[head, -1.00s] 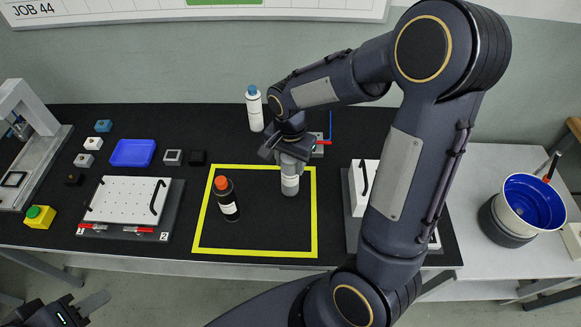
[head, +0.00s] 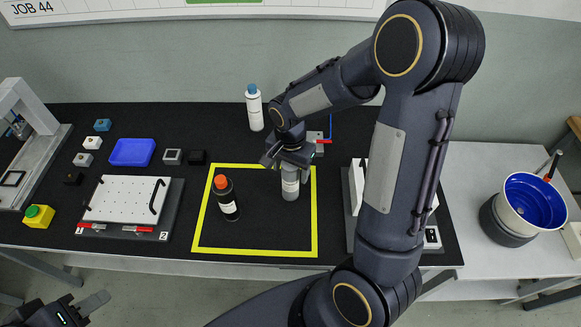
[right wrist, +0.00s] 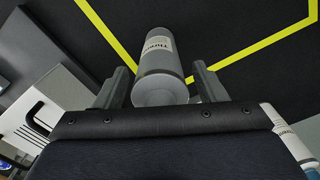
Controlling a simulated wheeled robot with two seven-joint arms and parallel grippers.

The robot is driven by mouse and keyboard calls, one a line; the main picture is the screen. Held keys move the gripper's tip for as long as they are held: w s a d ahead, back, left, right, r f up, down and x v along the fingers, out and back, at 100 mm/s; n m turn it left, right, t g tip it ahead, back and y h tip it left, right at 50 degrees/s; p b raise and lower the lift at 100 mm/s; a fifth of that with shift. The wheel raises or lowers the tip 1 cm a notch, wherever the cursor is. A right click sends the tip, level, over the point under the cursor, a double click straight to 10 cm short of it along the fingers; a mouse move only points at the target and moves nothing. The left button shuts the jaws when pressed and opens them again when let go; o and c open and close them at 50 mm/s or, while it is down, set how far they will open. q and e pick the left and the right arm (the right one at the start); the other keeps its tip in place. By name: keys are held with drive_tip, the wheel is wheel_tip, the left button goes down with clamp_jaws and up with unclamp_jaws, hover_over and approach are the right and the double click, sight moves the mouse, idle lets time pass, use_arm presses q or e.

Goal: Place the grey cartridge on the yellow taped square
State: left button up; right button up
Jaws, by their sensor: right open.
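The grey cartridge (head: 290,186), with a white label, stands upright inside the yellow taped square (head: 313,220), near its back right corner. My right gripper (head: 289,163) is over the cartridge's top end, open. In the right wrist view the cartridge (right wrist: 160,62) sits between the two spread fingers of my right gripper (right wrist: 161,75), with narrow gaps on both sides. The cartridge's upper part is partly hidden by the gripper in the head view. My left gripper (head: 92,304) is at the bottom left, off the table; its jaw opening is unclear.
A black bottle with an orange cap (head: 228,202) stands inside the square, left of the cartridge. A white bottle with a blue cap (head: 254,110) stands behind. A white fixture plate (head: 125,200) and blue tray (head: 132,152) lie left. The square's front area is clear.

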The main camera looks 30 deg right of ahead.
wheel_tip(320, 180, up, 11)
drive_tip(key=shift+r+p, duration=0.1)
drive_tip(key=shift+p, duration=0.25)
drive_tip(key=shift+s+r, duration=0.1)
drive_tip(key=shift+r, duration=0.5)
drive_tip(key=s+a+r+n+t+y, duration=0.1)
drive_tip(key=s+a+n+t+y, duration=0.1)
drive_tip(key=s+n, duration=0.3)
drive_tip(key=s+a+r+n+t+y, duration=0.1)
drive_tip(key=s+n, duration=0.4)
drive_tip(key=s, duration=0.6)
drive_tip(key=a+r+t, duration=0.1)
drive_tip(key=t, duration=0.1)
drive_tip(key=shift+s+r+t+y, duration=0.2)
drive_tip(key=shift+s+t+y, duration=0.1)
drive_tip(key=shift+s+y, duration=0.1)
